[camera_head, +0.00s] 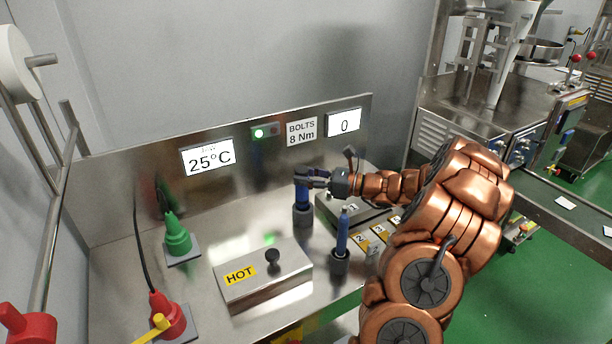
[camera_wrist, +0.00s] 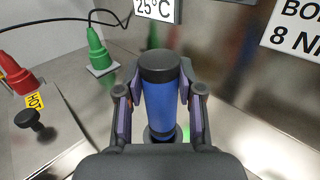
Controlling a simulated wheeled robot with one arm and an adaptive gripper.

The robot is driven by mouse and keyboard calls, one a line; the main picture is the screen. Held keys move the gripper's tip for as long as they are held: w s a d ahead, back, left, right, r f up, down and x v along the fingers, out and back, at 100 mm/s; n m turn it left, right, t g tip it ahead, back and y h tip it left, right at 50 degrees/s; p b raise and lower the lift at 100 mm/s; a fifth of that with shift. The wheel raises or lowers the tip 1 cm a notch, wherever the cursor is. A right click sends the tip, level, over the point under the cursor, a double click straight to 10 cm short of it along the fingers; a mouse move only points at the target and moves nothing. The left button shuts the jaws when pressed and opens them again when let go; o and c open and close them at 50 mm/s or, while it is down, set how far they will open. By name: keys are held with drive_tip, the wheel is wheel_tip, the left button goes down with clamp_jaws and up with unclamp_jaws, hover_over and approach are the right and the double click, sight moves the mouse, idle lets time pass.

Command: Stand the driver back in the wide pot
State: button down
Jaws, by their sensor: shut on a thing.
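The driver, a thick blue cylinder with a black cap (camera_wrist: 162,100), is upright between the fingers of my gripper (camera_wrist: 160,95) in the wrist view. In the head view my gripper (camera_head: 316,180) is shut on the upper part of the driver (camera_head: 302,197). The driver's lower end meets a dark grey pot (camera_head: 302,217); I cannot tell how deep it sits in it. A second, slimmer blue tool (camera_head: 342,232) with a pointed top stands in another dark pot (camera_head: 339,264), nearer the front.
A metal box marked HOT (camera_head: 262,278) with a black knob stands front left of the pots. A green tool (camera_head: 177,238) and a red tool (camera_head: 167,312) stand at the left. A numbered box and yellow-edged tiles (camera_head: 378,232) lie right. Displays line the back panel.

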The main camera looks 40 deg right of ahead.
drive_tip(key=shift+f, duration=0.1)
drive_tip(key=c, duration=0.7)
unclamp_jaws()
